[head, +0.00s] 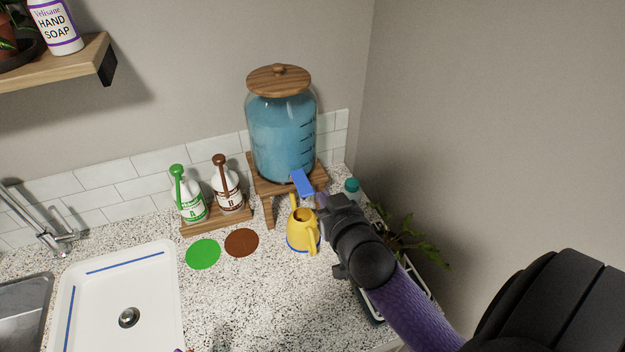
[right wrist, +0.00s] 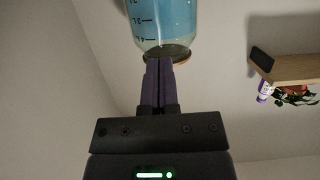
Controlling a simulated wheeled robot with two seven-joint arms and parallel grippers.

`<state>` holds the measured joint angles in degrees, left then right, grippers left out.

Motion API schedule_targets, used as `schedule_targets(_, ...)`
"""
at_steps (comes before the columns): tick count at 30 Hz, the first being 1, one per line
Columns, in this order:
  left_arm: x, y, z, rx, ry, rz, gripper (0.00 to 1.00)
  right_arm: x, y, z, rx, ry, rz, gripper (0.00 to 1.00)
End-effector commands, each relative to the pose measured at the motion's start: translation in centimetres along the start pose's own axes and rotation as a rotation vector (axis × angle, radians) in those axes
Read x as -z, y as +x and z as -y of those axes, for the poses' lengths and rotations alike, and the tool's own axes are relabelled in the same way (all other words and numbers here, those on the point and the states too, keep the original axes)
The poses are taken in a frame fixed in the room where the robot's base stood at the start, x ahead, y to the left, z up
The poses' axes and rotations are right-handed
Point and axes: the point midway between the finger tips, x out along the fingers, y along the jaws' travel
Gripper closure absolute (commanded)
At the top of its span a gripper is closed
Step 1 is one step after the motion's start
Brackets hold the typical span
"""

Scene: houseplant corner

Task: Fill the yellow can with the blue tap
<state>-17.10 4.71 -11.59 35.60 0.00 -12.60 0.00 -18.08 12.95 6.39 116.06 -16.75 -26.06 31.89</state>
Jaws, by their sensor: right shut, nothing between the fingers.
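The yellow can (head: 298,241) stands upright on the counter below the blue tap (head: 302,183), its handle towards the right. Its inside looks brownish; I cannot make out water in it or a stream. The tap is at the front of a glass dispenser (head: 283,135) of blue liquid, which also shows in the right wrist view (right wrist: 165,20). My right gripper (head: 320,199) is shut and empty, just right of the tap and above the can; I cannot tell whether it touches the tap. Only a small purple tip at the bottom edge of the head view may be my left gripper (head: 184,350).
The dispenser stands on a wooden stand (head: 268,208). Green-topped (head: 191,207) and brown-topped (head: 228,192) bottles stand left of it, behind green (head: 203,254) and brown (head: 241,242) discs. A plant (head: 405,240) and teal-capped bottle (head: 352,186) are at right.

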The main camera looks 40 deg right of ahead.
Motion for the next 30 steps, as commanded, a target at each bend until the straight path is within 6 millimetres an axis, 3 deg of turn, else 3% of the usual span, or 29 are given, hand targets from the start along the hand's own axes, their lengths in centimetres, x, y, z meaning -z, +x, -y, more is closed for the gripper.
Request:
schedule_targets(5, -0.5, 0.0, 0.3, 0.005, 0.000, 0.010, 0.41, 0.0, 0.2, 0.0, 0.000, -0.001, 0.001, 1.00)
schedule_targets(8, -0.4, 0.1, 0.2, 0.003, -0.001, 0.009, 0.41, -0.1, 1.4, 0.0, 0.000, 0.000, 0.001, 1.00)
schedule_targets(20, -0.2, 1.2, -0.2, -0.003, -0.005, 0.003, 0.41, -0.1, 10.0, 0.0, -0.002, -0.001, 0.002, 1.00)
schedule_targets(24, -0.3, 1.9, -0.3, -0.004, -0.005, 0.002, 0.41, -2.6, 10.6, 0.0, -0.001, 0.000, 0.006, 1.00)
schedule_targets(30, -0.3, 2.4, -0.3, -0.004, -0.004, 0.003, 0.41, -4.0, 10.9, 0.0, -0.001, -0.001, 0.005, 1.00)
